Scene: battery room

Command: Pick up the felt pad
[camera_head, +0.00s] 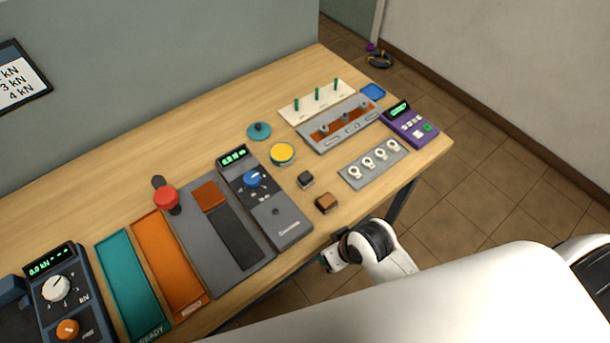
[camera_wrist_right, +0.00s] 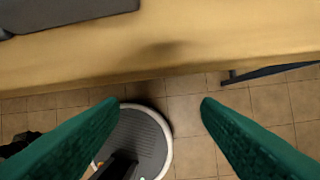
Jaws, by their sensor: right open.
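No object is plainly recognisable as the felt pad. A small brown block (camera_head: 326,203) lies near the table's front edge, and a small dark block (camera_head: 305,180) lies just behind it. An orange-brown square (camera_head: 209,195) sits at the upper end of a dark strip on a grey plate; I cannot tell which, if any, is felt. My right gripper (camera_head: 331,260) is just off the front edge, nearer than the brown block. In the right wrist view its green fingers (camera_wrist_right: 161,102) are wide apart with nothing between them. My left gripper is not in view.
The wooden table (camera_head: 90,213) carries a grey meter (camera_head: 290,222), a teal tray (camera_head: 128,283), an orange tray (camera_head: 165,262), a yellow disc (camera_head: 282,153) and a purple device (camera_head: 412,127). The table edge (camera_wrist_right: 160,75) crosses the wrist view above the fingers.

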